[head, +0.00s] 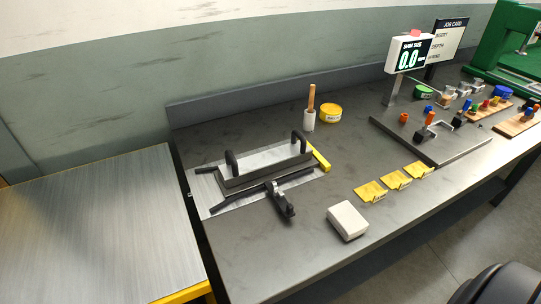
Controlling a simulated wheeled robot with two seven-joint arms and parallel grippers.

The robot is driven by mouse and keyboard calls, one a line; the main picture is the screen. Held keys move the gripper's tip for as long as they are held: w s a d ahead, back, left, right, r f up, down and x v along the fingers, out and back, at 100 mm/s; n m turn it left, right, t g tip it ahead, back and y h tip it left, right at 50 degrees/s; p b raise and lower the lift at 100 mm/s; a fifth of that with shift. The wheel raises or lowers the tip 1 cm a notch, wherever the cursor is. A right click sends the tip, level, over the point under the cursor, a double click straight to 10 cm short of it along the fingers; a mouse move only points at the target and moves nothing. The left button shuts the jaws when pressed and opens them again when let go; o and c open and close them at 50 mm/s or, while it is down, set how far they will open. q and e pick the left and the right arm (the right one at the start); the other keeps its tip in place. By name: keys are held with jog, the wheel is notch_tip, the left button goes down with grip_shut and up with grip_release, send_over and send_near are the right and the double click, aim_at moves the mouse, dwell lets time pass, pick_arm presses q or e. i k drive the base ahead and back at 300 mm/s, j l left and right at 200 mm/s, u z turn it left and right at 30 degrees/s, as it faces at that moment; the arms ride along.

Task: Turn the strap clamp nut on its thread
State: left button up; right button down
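No part labelled as the strap clamp nut can be picked out with certainty at this size. Small dark clamp-like parts (426,132) with orange and blue pieces beside them stand on a dark flat plate (446,148) at the right of the bench. A black bar with an upright end piece (281,199) lies across a bright metal sheet (229,205) at the bench's left part. No thread can be made out. Neither of my grippers is in view.
A dark block with two black handles (232,160) rests on the sheet. A white box (347,221), yellow cards (371,191), a yellow tin (330,113) and a display reading 0.0 (408,56) stand on the bench (270,262). The bench's front left is clear.

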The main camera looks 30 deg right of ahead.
aim_at(277, 192)
jog(key=z, duration=1.1)
jog(key=l+u, duration=0.85)
jog(key=u, duration=0.15)
jog(key=k+l+u, duration=0.15)
jog(key=l+u, duration=0.3)
jog(key=k+l+u, duration=0.2)
jog(key=u, duration=0.3)
